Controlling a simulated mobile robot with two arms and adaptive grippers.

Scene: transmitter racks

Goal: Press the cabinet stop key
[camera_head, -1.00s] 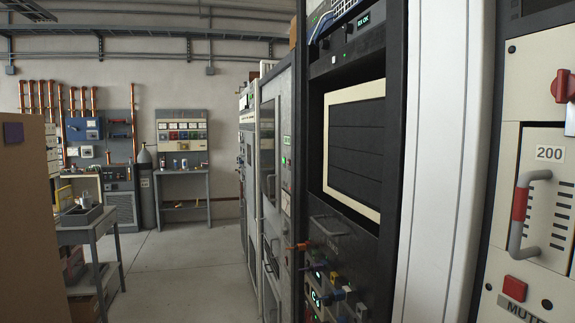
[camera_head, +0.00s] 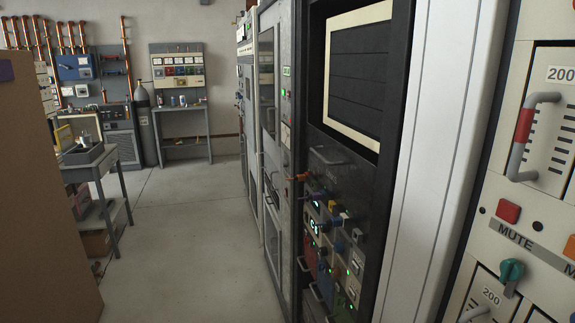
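I cannot pick out a key marked as the cabinet stop key. At the right, a cream cabinet panel (camera_head: 487,240) carries a square red key (camera_head: 508,211) above a grey strip lettered MUTE. A teal rotary knob (camera_head: 511,271) sits below. The dark rack (camera_head: 335,185) in the middle has several small coloured knobs and green lights, too small to read. Neither gripper is in the head view.
Tall grey cabinets (camera_head: 275,150) line the right side of the aisle. A brown box-like panel (camera_head: 40,230) stands close at left, with a grey cart (camera_head: 92,170) behind it. A workbench (camera_head: 180,108) stands at the back wall. The concrete floor (camera_head: 190,240) between is clear.

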